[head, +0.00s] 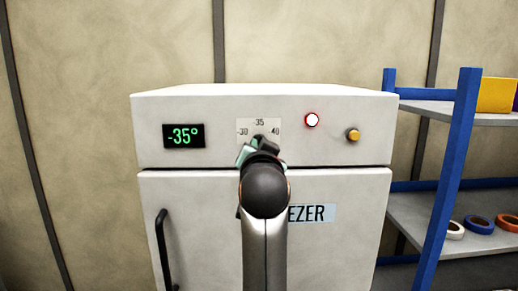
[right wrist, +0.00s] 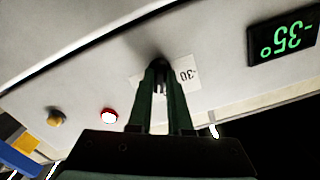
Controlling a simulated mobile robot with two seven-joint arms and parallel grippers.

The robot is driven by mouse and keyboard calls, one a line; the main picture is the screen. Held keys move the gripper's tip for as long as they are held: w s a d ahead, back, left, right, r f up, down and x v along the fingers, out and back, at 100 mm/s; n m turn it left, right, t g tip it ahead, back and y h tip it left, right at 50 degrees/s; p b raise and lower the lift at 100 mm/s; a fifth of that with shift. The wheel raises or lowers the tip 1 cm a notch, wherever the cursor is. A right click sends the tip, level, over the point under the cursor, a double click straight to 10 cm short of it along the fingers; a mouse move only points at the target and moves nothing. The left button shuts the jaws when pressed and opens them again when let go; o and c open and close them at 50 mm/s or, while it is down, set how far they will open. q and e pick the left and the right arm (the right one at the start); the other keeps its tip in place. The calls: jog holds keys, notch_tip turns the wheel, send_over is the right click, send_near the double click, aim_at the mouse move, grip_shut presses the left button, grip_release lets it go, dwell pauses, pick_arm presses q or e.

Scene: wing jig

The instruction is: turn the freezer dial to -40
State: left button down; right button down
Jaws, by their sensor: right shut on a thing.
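The white freezer (head: 200,108) faces me in the head view. Its display (head: 184,136) reads -35° in green, and it shows upside down in the right wrist view (right wrist: 284,38). The scale plate (head: 259,123) is marked -30, -35 and -40. My right gripper (head: 258,150) is at the lower middle of this plate, shut on the freezer dial (right wrist: 160,66). The fingers and wrist hide most of the dial, so its pointer cannot be made out. My left gripper is not in view.
A red-rimmed lit lamp (head: 312,120) and a yellow button (head: 353,134) sit right of the dial. The freezer door has a black handle (head: 163,248) at the left. A blue-framed shelf (head: 452,160) with tape rolls and a yellow bin (head: 495,95) stands to the right.

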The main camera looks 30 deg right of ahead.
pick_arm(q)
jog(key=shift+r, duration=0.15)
pick_arm(e)
jog(key=shift+r+m, duration=0.15)
jog(key=shift+m, duration=1.55)
jog(key=c, duration=0.8)
grip_release()
jog(key=shift+c, duration=0.2)
